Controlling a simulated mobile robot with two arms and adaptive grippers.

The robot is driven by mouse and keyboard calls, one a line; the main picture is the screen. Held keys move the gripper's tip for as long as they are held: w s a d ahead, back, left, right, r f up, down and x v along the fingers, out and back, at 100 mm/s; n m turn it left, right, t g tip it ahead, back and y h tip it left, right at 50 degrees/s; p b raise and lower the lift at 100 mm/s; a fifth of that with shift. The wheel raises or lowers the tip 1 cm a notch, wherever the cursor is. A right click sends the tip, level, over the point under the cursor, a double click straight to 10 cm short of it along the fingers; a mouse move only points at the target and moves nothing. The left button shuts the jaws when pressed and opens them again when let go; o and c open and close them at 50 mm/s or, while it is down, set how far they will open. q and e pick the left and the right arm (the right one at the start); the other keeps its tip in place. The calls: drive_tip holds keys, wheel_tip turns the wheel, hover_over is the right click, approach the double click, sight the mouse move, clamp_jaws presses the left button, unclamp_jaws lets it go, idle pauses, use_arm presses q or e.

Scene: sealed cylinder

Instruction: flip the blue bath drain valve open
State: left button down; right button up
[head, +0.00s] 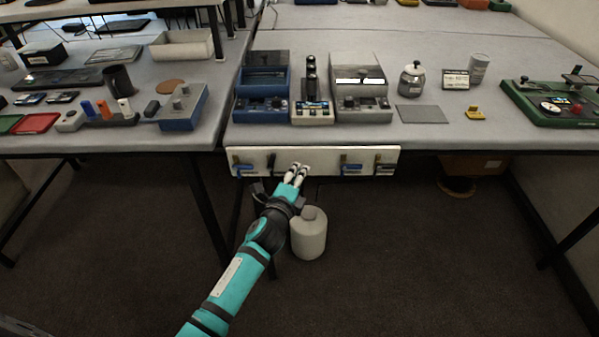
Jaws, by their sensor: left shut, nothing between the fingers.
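A white valve panel (318,172) hangs below the front edge of the bench. A blue-handled valve (243,168) is at its left end, and a dark-handled valve (271,163) is beside it. Another blue-handled valve (350,167) and another dark-handled valve (379,166) are at its right. Any labels are too small to read. The blue bath (263,84) stands on the bench above the left pair. My left gripper (298,170) is shut and empty in front of the panel's middle, between the two pairs. My right gripper is not in view.
A pale jug (309,236) stands on the floor below the panel, close to my left forearm. A grey bath (361,88) and a small device with dark cylinders (312,105) stand beside the blue bath. Dark table legs flank the space below. The floor to the right is open.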

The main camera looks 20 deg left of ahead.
use_arm(q)
drive_tip(key=s+a, duration=0.1)
drive_tip(key=s, duration=0.8)
drive_tip(key=shift+a+r, duration=0.2)
drive_tip(key=shift+r, duration=0.2)
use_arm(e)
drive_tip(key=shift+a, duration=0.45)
